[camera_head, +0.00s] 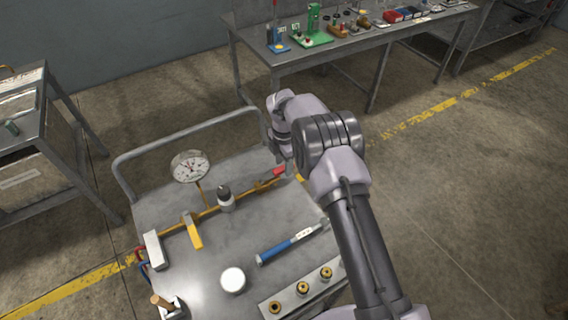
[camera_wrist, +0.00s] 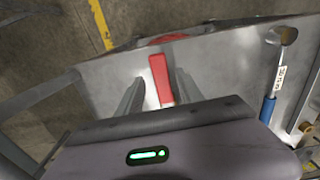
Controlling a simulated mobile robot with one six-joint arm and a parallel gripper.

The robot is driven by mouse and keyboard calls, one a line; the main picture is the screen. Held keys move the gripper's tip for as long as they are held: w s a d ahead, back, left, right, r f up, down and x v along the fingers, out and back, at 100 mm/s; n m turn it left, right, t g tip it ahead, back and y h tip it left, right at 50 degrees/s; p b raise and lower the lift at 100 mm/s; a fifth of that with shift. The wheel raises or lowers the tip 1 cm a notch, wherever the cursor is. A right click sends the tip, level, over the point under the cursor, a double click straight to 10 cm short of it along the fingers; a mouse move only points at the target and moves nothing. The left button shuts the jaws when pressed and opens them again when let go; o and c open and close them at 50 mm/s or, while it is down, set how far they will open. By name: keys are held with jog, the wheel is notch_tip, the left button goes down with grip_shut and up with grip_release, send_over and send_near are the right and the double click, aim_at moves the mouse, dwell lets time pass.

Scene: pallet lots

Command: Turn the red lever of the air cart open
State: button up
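The red lever (camera_head: 279,171) sits at the right end of the yellow pipe (camera_head: 262,187) on the grey air cart (camera_head: 190,270). In the wrist view the lever (camera_wrist: 158,68) runs lengthwise between the two fingers of my gripper (camera_wrist: 161,78). The fingers are apart, with a gap on each side of the lever. I cannot tell whether the fingertips are level with it. In the head view my arm's wrist is just above and beyond the lever, and the fingers cannot be made out.
A pressure gauge (camera_head: 190,166) and a yellow lever (camera_head: 192,230) stand along the pipe. A blue-handled tool (camera_head: 287,244), a white round piece (camera_head: 233,280) and brass fittings (camera_head: 302,288) are on the cart. A workbench (camera_head: 345,44) stands behind.

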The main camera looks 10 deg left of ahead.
notch_tip(320, 180, up, 17)
jog(key=p, duration=0.4)
jog(key=shift+r, duration=0.2)
jog(key=shift+d, duration=0.1)
jog(key=s+d+r+m+t+y+b, duration=0.1)
jog(key=s+d+r+m+b, duration=0.2)
jog(key=s+d+r+m, duration=0.3)
jog(key=s+d+r+m+t+b, duration=0.1)
jog(key=s+d+r+m+b, duration=0.2)
jog(key=s+d+r+m, duration=0.45)
jog(key=s+d+f+m+t+b, duration=0.2)
jog(key=s+m+b, duration=0.1)
jog(key=s+m, duration=0.5)
jog(key=s+d+f+m+t+y+b, duration=0.1)
jog(key=s+d+f+m+b, duration=0.1)
jog(key=s+m, duration=0.6)
jog(key=s+b, duration=0.1)
jog(key=s, duration=0.4)
jog(key=shift+s+f+t, duration=0.3)
jog(key=shift+s+t, duration=0.05)
jog(key=shift+t, duration=0.05)
